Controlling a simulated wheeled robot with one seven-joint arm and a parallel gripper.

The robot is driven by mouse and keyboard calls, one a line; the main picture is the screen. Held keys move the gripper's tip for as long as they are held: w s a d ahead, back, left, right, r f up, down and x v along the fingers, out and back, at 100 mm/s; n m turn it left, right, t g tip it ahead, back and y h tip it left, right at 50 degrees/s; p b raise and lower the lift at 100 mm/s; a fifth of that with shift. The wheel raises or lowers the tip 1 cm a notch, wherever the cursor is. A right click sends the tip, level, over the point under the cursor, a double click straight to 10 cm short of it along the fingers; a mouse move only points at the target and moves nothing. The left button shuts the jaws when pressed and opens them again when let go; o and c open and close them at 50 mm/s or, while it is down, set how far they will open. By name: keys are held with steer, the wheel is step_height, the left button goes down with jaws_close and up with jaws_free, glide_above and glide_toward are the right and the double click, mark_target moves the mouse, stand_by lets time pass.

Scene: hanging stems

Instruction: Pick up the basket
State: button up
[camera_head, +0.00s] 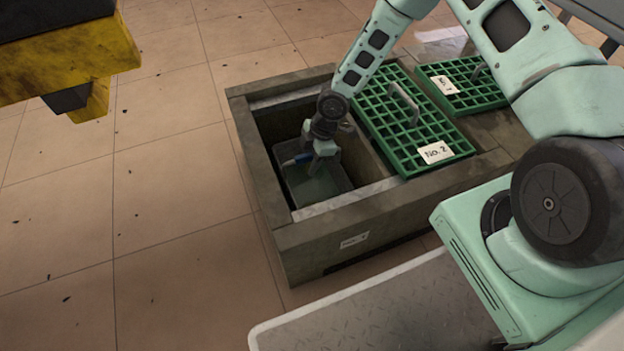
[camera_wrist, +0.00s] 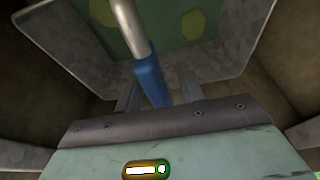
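The basket (camera_head: 332,186) is a grey, open-topped container standing down inside the open compartment of a stone-like box. Its handle is a metal bar with a blue grip (camera_head: 296,159); the grip also shows in the wrist view (camera_wrist: 150,80). My gripper (camera_head: 322,166) reaches down into the compartment at the handle. In the wrist view, my gripper (camera_wrist: 158,92) has its fingers apart, with the blue grip running between them and gaps visible beside it. The lower end of the grip is hidden behind the gripper body. The basket's walls (camera_wrist: 70,40) show on both sides.
The stone-like box (camera_head: 330,238) walls the compartment closely around the basket. A green grate lid marked No. 2 (camera_head: 398,128) and another green grate (camera_head: 462,88) lie to the right. A yellow and black object (camera_head: 75,60) hangs at upper left. The tiled floor (camera_head: 150,200) at left is clear.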

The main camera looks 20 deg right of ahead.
jaws_close()
steer(key=shift+r, duration=0.1)
